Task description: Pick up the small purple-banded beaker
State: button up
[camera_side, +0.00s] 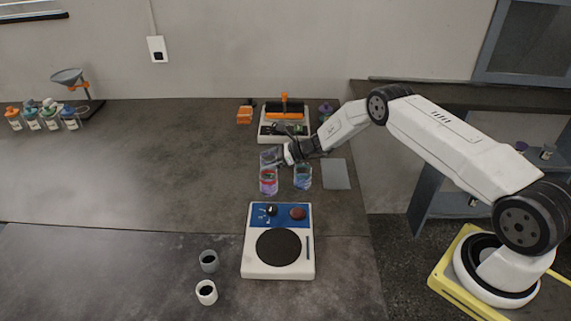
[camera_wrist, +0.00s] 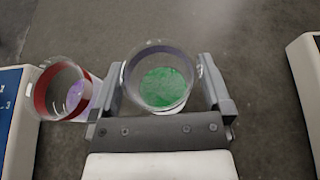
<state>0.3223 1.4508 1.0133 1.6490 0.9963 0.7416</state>
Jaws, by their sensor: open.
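The small purple-banded beaker (camera_wrist: 160,78) is clear, with a purple band at its rim and green contents. It stands between the open jaws of my gripper (camera_wrist: 164,78) in the wrist view, with a finger on each side; I cannot tell whether they touch it. In the side view the beaker (camera_side: 268,158) is at the tip of my gripper (camera_side: 281,155), partly hidden by it. A red-banded beaker (camera_wrist: 57,92) with purple contents is close outside the left finger; it also shows in the side view (camera_side: 268,183).
A blue-banded beaker (camera_side: 302,178) stands right of the red one. The shaker with a blue panel (camera_side: 279,257) is in front, and an orange-topped device (camera_side: 284,127) is behind. A grey pad (camera_side: 336,174) lies to the right. Two small cups (camera_side: 208,261) stand front left.

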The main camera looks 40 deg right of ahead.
aim_at(268, 152)
dwell(0.3)
jog(key=c, duration=1.2)
jog(key=shift+o, duration=0.2)
jog(key=shift+r, duration=0.35)
jog(key=shift+r, duration=1.3)
jog(key=s+a+r, duration=0.1)
jog(key=s+r, duration=0.8)
jog(key=s, duration=0.4)
jog(key=shift+s+r, duration=0.35)
jog(key=shift+s, duration=0.05)
jog(key=shift+s, duration=0.1)
jog(key=shift+r, duration=0.1)
jog(key=shift+r, duration=2.45)
